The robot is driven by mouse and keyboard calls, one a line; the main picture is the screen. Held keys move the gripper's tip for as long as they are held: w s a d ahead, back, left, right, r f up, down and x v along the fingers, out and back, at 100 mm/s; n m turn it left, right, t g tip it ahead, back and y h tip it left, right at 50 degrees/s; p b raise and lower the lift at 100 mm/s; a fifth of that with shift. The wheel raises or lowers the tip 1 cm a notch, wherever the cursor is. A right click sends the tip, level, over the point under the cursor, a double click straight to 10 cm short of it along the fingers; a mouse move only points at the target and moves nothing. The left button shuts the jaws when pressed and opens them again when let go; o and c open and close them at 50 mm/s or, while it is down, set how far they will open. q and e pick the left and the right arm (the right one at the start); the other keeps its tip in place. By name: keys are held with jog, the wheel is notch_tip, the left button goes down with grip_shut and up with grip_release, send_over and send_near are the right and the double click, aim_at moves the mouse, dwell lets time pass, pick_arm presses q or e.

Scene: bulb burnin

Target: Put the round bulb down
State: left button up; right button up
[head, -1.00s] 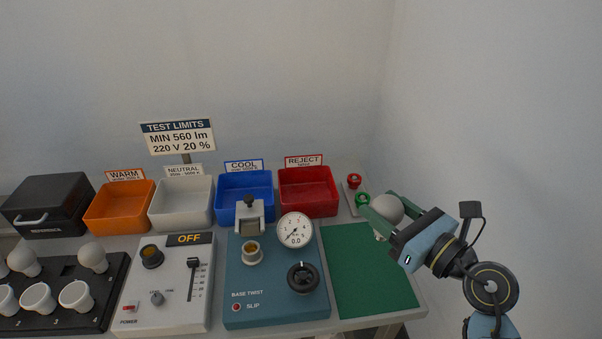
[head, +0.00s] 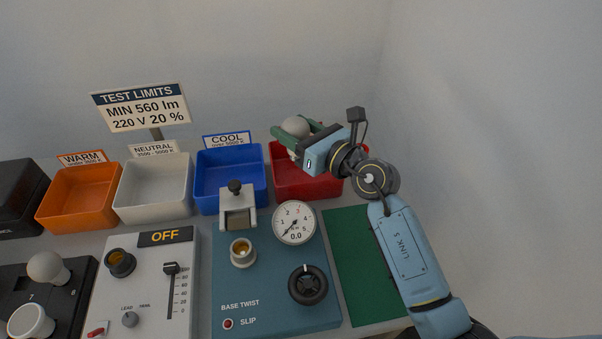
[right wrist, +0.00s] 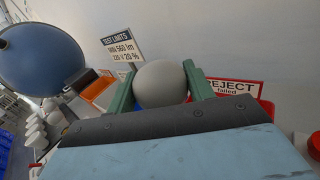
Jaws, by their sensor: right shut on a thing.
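The round bulb (head: 296,127) is pale grey-white and is held between the green fingers of my right gripper (head: 299,135). The gripper is shut on it, above the red reject bin (head: 302,184) at the back right. In the right wrist view the bulb (right wrist: 160,84) sits between the two fingers, with the REJECT sign (right wrist: 233,87) just right of them. The gripper hides the bulb's base and part of the bin. My left gripper is not in view.
The blue bin (head: 231,183), white bin (head: 154,194) and orange bin (head: 79,198) stand left of the red one. In front are the teal base twist unit (head: 270,307), dial gauge (head: 294,223) and lamp tester (head: 145,300). The green mat (head: 362,260) is bare where visible.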

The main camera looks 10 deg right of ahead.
notch_tip(320, 180, down, 8)
jog(key=b, duration=0.3)
jog(key=shift+f+b, duration=0.2)
jog(key=shift+b, duration=0.2)
jog(key=shift+f, duration=0.15)
jog(key=o, duration=1)
jog(key=shift+c, duration=0.2)
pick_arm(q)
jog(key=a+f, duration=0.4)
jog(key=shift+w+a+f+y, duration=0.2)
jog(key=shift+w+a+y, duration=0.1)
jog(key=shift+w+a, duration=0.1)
pick_arm(e)
jog(key=shift+r, duration=0.25)
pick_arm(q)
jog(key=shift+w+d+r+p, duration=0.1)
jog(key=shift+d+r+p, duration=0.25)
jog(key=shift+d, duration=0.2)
pick_arm(e)
jog(key=v, duration=1.2)
